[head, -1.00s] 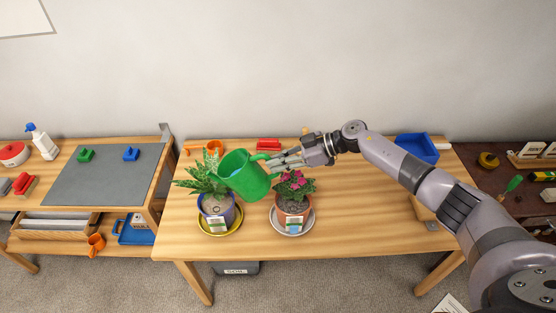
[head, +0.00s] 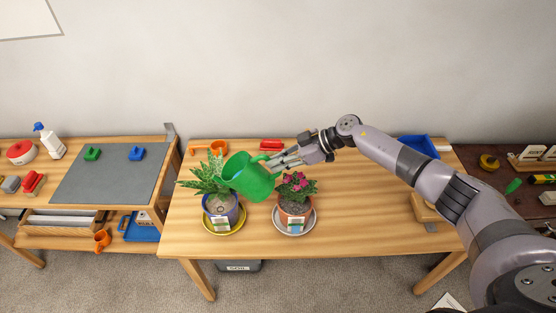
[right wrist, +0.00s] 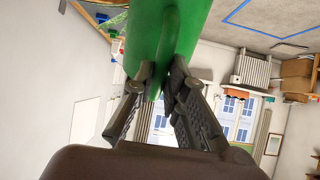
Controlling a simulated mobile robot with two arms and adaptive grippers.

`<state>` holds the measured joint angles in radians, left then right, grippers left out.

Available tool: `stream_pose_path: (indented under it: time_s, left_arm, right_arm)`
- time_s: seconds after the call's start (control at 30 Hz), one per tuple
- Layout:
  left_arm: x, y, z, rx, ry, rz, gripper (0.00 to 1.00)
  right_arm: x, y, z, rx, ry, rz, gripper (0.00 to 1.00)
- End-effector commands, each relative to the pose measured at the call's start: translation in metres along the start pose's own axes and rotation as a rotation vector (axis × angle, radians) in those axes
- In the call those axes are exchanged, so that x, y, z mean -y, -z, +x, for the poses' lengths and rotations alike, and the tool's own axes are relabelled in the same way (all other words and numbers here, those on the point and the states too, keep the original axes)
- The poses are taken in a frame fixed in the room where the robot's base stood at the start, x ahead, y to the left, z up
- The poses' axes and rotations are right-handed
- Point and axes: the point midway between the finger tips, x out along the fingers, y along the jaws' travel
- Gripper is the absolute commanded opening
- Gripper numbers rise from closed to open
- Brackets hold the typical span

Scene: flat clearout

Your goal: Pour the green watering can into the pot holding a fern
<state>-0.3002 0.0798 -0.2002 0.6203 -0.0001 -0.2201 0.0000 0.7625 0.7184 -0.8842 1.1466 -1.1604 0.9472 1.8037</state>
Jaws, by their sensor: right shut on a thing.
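The green watering can (head: 250,180) is held in the air, tilted, above and between two potted plants. My right gripper (head: 280,161) is shut on its handle side; the can's green body (right wrist: 165,25) also shows between the fingers in the right wrist view. The left plant (head: 207,183) has pointed, spiky green leaves and stands in a blue pot (head: 222,212) on a yellow saucer (head: 234,229). The can's left end overlaps its leaves in the picture. No plant here is clearly a fern. I see no water flowing. My left gripper is out of view.
A plant with pink flowers (head: 298,184) stands in a terracotta pot (head: 294,211) on a grey saucer, close on the right. An orange mug (head: 218,147), a red object (head: 271,145) and a blue bin (head: 416,146) stand along the back. The table's front is clear.

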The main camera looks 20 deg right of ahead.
Motion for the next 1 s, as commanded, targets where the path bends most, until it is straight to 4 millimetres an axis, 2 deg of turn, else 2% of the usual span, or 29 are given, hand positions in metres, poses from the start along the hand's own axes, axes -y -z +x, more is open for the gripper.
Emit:
stream_pose_path:
  time_s: [1.0]
  left_arm:
    - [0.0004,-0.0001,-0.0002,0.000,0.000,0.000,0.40]
  right_arm:
    - [-0.0010,0.0069,0.0000,0.031,-0.002,-0.001,0.00]
